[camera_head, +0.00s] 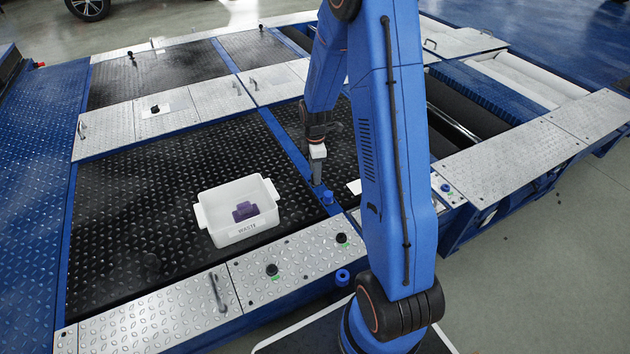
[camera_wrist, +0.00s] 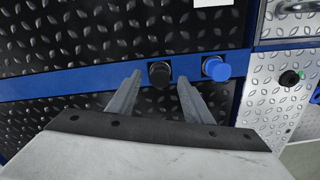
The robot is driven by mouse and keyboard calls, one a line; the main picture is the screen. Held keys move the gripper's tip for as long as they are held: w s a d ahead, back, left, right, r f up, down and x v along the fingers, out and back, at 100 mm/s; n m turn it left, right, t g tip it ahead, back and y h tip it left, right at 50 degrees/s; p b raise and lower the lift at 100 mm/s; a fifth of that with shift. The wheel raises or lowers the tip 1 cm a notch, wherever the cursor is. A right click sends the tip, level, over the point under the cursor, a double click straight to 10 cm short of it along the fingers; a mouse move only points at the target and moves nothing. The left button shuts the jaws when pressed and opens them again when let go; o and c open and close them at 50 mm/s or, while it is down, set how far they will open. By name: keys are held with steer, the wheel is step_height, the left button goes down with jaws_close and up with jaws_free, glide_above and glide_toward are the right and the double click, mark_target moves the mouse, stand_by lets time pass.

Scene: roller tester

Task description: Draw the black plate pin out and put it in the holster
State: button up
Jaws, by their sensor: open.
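My gripper (camera_head: 318,184) points down over the blue strip between the black tread plates, with its fingers apart. In the wrist view, a black round-headed pin (camera_wrist: 160,73) stands on the blue strip between and just beyond the open fingertips (camera_wrist: 158,81). I cannot tell whether the fingers touch it. In the head view this pin seems hidden by my gripper. A blue round knob (camera_wrist: 215,68) stands right of the pin, and it also shows in the head view (camera_head: 327,198). A blue ring-like cup (camera_head: 342,277), possibly the holster, sits by the front edge.
Black knobs with green marks (camera_head: 341,238) (camera_head: 272,270) sit on the front silver plates. A metal handle (camera_head: 218,291) rises at front left. Rollers (camera_head: 455,125) lie right of my arm.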

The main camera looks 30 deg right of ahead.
steer(key=shift+f, duration=0.95)
jaws_close()
step_height(320, 180, up, 10)
steer(key=c, duration=1.1)
jaws_free()
jaws_close()
